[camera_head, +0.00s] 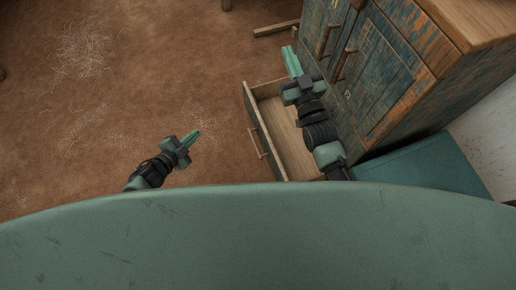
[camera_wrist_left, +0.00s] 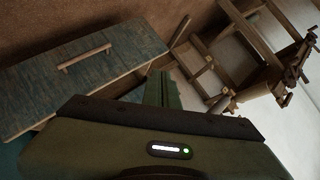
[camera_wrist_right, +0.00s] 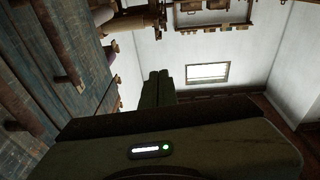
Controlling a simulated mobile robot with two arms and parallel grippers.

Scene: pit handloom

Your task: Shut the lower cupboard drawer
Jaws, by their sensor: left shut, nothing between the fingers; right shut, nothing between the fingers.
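The lower cupboard drawer (camera_head: 296,141) stands pulled out from the worn blue cupboard (camera_head: 384,62) in the head view. Its front panel with a wooden bar handle (camera_head: 257,143) faces left. A blue panel with a bar handle (camera_wrist_left: 84,74), apparently the drawer front, shows in the left wrist view. My left gripper (camera_head: 195,136) is shut and empty, to the left of the drawer front and apart from it. My right gripper (camera_head: 291,62) is shut and empty. Its arm passes over the drawer's right part and hides some of it.
Cupboard doors with wooden handles (camera_head: 342,64) rise close to the right of my right arm. A teal box-like surface (camera_head: 424,166) lies below the cupboard. The brown floor (camera_head: 150,60) at left is open, with scattered straw-like threads (camera_head: 84,52). A wooden frame (camera_wrist_left: 262,50) stands in the left wrist view.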

